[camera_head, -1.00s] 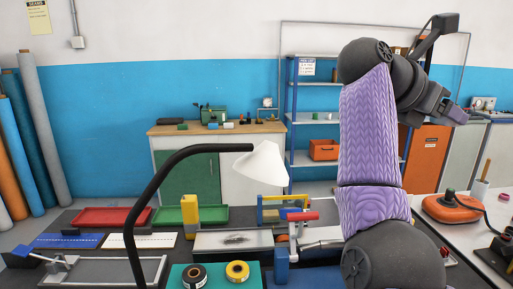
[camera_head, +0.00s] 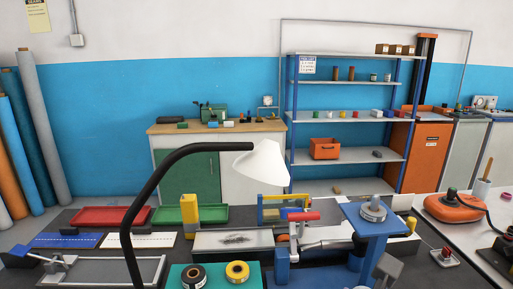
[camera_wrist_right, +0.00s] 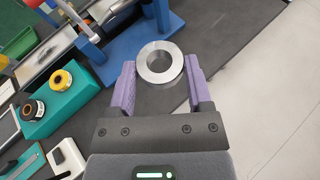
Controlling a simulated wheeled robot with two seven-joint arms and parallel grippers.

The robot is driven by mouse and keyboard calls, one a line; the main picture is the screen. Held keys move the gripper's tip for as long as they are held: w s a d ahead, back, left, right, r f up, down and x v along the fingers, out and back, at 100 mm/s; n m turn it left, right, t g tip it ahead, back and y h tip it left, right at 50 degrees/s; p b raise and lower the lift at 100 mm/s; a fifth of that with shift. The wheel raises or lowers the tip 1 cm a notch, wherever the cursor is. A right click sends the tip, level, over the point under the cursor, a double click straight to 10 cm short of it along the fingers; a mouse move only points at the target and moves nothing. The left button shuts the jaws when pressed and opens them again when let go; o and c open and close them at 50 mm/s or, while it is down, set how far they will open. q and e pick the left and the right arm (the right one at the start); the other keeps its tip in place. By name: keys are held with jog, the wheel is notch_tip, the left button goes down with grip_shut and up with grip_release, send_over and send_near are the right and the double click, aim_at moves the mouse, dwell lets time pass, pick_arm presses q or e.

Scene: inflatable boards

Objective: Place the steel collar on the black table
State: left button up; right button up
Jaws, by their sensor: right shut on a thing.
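The steel collar (camera_wrist_right: 151,74) is a shiny ring with a round hole. In the right wrist view it sits between the two purple fingers of my right gripper (camera_wrist_right: 158,85), which is shut on it. The black table (camera_wrist_right: 232,45) lies beyond and beneath the collar in that view; how high the collar is above it I cannot tell. The table's dark top also shows in the head view (camera_head: 80,254). My right gripper cannot be made out in the head view. My left gripper is in neither view.
A blue press (camera_head: 373,232) with a metal disc on top stands on the table. A black-armed lamp (camera_head: 262,165), a teal block (camera_head: 215,277) with tape rolls, and red (camera_head: 110,217) and green trays (camera_head: 190,214) crowd the left. Bare dark table shows at right in the wrist view.

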jog(key=shift+s+a+f+n+t+y, duration=0.2)
jog(key=shift+s+a+f, duration=0.15)
jog(key=shift+s, duration=0.2)
jog(key=shift+s+a+f+n+t+y, duration=0.1)
jog(key=shift+s+a+f+n, duration=0.1)
jog(key=shift+s+a, duration=0.25)
jog(key=shift+d, duration=0.1)
